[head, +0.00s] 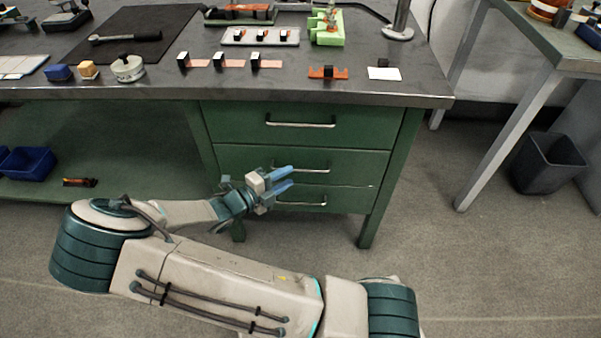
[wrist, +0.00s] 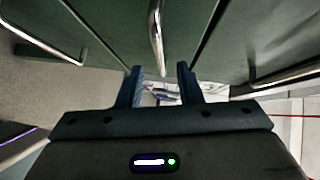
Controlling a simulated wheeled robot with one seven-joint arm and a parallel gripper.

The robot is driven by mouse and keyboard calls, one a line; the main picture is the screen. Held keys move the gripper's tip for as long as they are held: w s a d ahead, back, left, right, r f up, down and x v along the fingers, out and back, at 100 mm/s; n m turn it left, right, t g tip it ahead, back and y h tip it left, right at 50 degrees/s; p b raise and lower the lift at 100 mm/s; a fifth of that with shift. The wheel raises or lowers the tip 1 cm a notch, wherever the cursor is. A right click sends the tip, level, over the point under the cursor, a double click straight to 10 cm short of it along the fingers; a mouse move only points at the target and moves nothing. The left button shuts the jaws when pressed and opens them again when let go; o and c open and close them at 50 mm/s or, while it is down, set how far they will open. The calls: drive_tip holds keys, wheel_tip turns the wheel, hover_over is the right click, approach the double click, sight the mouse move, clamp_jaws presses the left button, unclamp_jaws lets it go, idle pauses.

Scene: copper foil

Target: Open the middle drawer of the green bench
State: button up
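The green bench (head: 389,133) has a stack of three drawers under its right end. The middle drawer (head: 355,166) is the second one down and looks shut, with a metal bar handle (head: 315,170). My gripper (head: 290,179) is in front of this drawer at about handle height, its blue fingers pointing at the front and covering part of it. In the wrist view the fingers (wrist: 160,78) are apart with nothing held between them. The middle handle (wrist: 156,30) lines up with the gap; whether it is between the fingertips I cannot tell.
The top drawer handle (head: 300,124) and bottom drawer handle (head: 302,204) are close above and below. Tools and small parts lie on the benchtop (head: 420,88). A blue bin (head: 28,163) sits on the lower shelf at left. Floor right of the drawers is clear up to a dark bin (head: 548,163).

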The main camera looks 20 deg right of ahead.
sight(298, 171)
drive_tip(key=shift+b+x, duration=0.55)
drive_tip(key=shift+x, duration=2.2)
